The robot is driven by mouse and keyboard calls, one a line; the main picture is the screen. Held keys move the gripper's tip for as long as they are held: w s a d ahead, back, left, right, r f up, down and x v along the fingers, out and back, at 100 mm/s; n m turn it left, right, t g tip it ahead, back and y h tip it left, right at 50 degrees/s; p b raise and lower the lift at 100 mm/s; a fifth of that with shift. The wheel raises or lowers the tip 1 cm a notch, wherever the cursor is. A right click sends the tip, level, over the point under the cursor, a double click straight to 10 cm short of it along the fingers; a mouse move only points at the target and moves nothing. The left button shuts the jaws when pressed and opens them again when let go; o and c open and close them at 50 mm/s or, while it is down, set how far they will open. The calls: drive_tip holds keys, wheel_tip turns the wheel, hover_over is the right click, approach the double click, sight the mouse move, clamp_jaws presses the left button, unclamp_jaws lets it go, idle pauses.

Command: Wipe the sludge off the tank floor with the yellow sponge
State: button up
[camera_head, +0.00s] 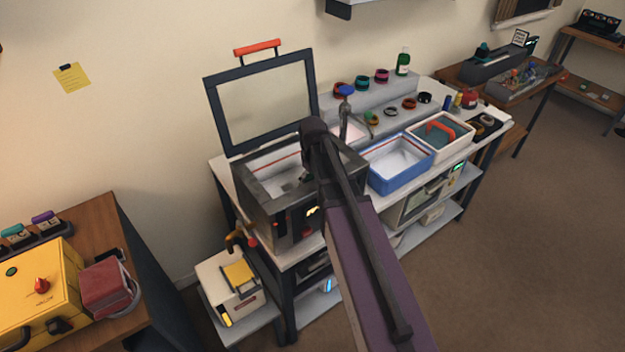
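The tank (256,208) is a dark metal box on the bench with its framed lid (264,103) raised at the back. Its pale inside shows a small dark grey patch (288,187) on the floor; I cannot tell whether this is sludge or something else. My arm reaches up from the bottom and bends beside the tank's right part, covering some of it.
A blue tray (382,183) and a white bin (465,139) with a red handle stand right of the tank. A tap (345,115), a green bottle (403,62) and several coloured rings are behind. A yellow case (40,290) sits on the left table. The floor at right is clear.

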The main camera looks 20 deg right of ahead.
drive_tip(key=shift+r, duration=0.1)
drive_tip(key=shift+r+p, duration=2.9)
drive_tip(key=shift+p, duration=0.15)
drive_tip(key=shift+r+p, duration=1.5)
drive_tip(key=shift+r, duration=0.05)
